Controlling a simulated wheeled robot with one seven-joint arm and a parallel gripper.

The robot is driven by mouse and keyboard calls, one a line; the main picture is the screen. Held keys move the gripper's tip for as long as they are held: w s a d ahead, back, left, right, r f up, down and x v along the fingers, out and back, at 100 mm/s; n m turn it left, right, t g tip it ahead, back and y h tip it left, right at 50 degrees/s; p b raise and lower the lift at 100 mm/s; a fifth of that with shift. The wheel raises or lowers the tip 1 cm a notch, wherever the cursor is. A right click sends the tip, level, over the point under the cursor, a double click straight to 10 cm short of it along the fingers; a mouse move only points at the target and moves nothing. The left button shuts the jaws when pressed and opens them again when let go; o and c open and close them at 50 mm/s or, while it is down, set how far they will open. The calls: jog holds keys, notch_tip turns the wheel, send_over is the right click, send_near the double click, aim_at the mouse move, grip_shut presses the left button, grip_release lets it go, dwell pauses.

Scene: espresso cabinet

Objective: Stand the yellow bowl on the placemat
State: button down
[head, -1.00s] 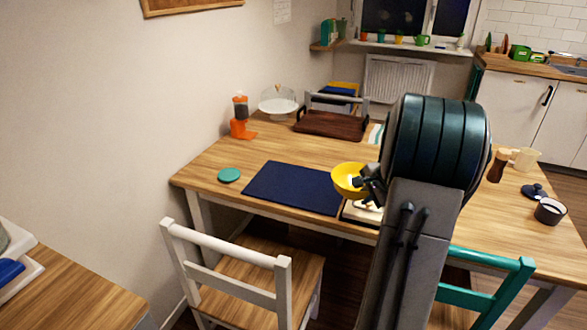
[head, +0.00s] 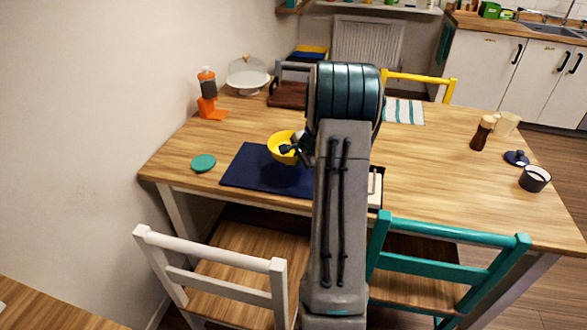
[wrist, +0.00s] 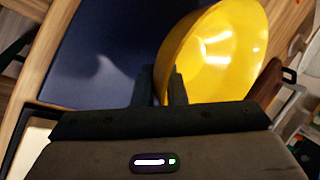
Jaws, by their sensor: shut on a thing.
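The yellow bowl (head: 279,141) shows over the far right part of the dark blue placemat (head: 248,169) in the head view. My gripper (head: 294,148) is shut on the near right side of the bowl's wall. In the wrist view the bowl (wrist: 222,55) stands large at the right, with my fingers (wrist: 162,88) at its edge and the placemat (wrist: 105,45) beyond. I cannot tell whether the bowl touches the placemat. My arm hides the right end of the placemat in the head view.
A dark-rimmed tray (head: 376,186) lies right of the placemat, partly hidden. A teal coaster (head: 203,163) lies to its left. White and teal chairs stand in front.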

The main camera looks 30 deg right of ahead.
jog(key=shift+w+a+f, duration=0.15)
jog(key=shift+w+f, duration=0.2)
jog(key=shift+w, duration=0.1)
notch_tip(320, 180, down, 4)
jog(key=shift+r, duration=0.1)
jog(key=c, duration=1.9)
grip_release()
jog(key=shift+b, duration=0.3)
jog(key=shift+o, duration=0.7)
